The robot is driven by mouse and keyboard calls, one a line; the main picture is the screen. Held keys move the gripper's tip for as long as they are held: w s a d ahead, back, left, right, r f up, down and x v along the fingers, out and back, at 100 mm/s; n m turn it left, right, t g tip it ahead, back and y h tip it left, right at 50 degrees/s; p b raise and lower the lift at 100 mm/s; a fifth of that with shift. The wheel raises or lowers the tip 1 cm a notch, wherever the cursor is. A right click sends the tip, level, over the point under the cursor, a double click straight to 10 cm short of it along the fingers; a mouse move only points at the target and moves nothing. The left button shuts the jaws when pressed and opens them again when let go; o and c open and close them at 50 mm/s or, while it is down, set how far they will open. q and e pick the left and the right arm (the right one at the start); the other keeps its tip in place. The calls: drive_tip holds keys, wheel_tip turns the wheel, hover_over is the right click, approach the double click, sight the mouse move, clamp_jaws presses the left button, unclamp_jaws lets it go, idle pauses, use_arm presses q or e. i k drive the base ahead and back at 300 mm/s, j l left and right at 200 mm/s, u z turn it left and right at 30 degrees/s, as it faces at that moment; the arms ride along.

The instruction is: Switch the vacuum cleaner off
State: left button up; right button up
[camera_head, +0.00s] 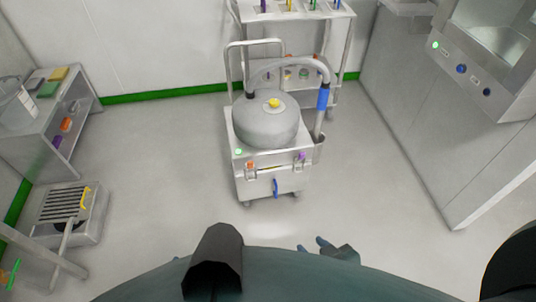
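The vacuum cleaner (265,128) stands upright in the middle of the floor. It is a grey wheeled unit with a round lid, a yellow knob (274,103) on top and a hose with a blue grip (323,98). A small round green light or button (238,152) shows lit on its front left top edge. Orange and purple latches and a blue front handle (276,187) are on its front. My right gripper (311,244) is low in the picture, in front of the cleaner and apart from it. Its fingertips look spread and empty. My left gripper is not in view.
A shelved trolley (342,10) stands close behind the cleaner. A steel bench (45,125) is at the left, with a low slatted unit (68,204) in front of it. A large cabinet (420,130) with a panel is at the right. Floor beside and before the cleaner is clear.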

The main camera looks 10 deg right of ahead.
sight(273, 102)
drive_tip(key=i+l+z, duration=0.15)
drive_tip(key=i, duration=0.4)
drive_tip(key=i+l+z, duration=0.1)
drive_tip(key=i+l, duration=0.2)
drive_tip(key=i, duration=0.2)
drive_tip(key=i+l+z, duration=0.15)
drive_tip(key=i, duration=0.4)
